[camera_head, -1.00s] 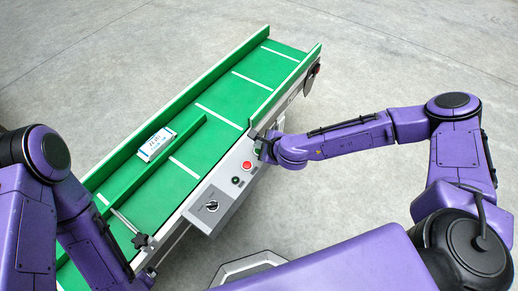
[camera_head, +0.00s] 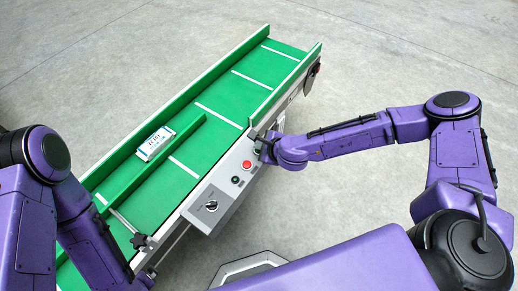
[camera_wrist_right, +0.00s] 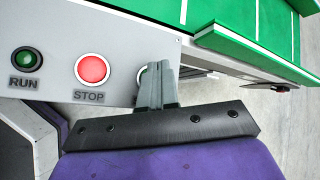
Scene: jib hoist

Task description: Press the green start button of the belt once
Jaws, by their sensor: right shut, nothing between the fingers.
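The belt's control box (camera_head: 225,180) is a grey panel on the conveyor's near side. In the right wrist view, a green button (camera_wrist_right: 141,76) on the panel (camera_wrist_right: 125,45) is mostly hidden behind the fingers of my right gripper (camera_wrist_right: 156,66). The fingers are shut and empty, with their tips at the button; I cannot tell whether they touch it. In the head view, my right gripper (camera_head: 265,145) is at the panel's far end. My left arm enters at the left, but its gripper is out of sight.
A red STOP button (camera_wrist_right: 92,70) and a dark green RUN lamp (camera_wrist_right: 27,60) sit left of the fingers. The panel also has a rotary switch (camera_head: 211,205). A white box (camera_head: 156,143) lies on the green belt (camera_head: 215,100) beside a green guide rail.

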